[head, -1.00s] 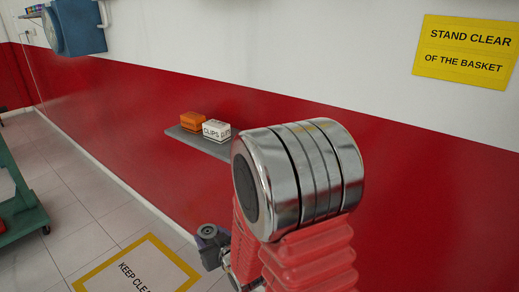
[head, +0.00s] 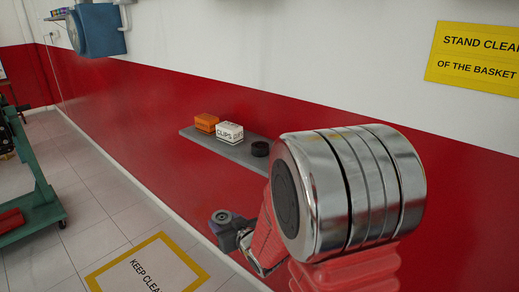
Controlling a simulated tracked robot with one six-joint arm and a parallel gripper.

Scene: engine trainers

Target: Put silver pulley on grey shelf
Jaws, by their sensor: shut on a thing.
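The grey shelf (head: 205,143) is fixed to the red wall, left of my arm. My gripper (head: 228,228) shows small at the far end of my arm, below the shelf and apart from it. It is shut on a small round grey piece (head: 222,216), which looks like the silver pulley. The fingertips are too small to make out. The big shiny cylinder in front is my own arm joint; it and the red sleeves hide the shelf's right end.
On the shelf stand an orange box (head: 206,122), a white clips box (head: 229,132) and a black round piece (head: 260,149). Bare shelf shows in front of the boxes. A blue machine (head: 97,30) hangs upper left. A green stand (head: 40,195) is at left.

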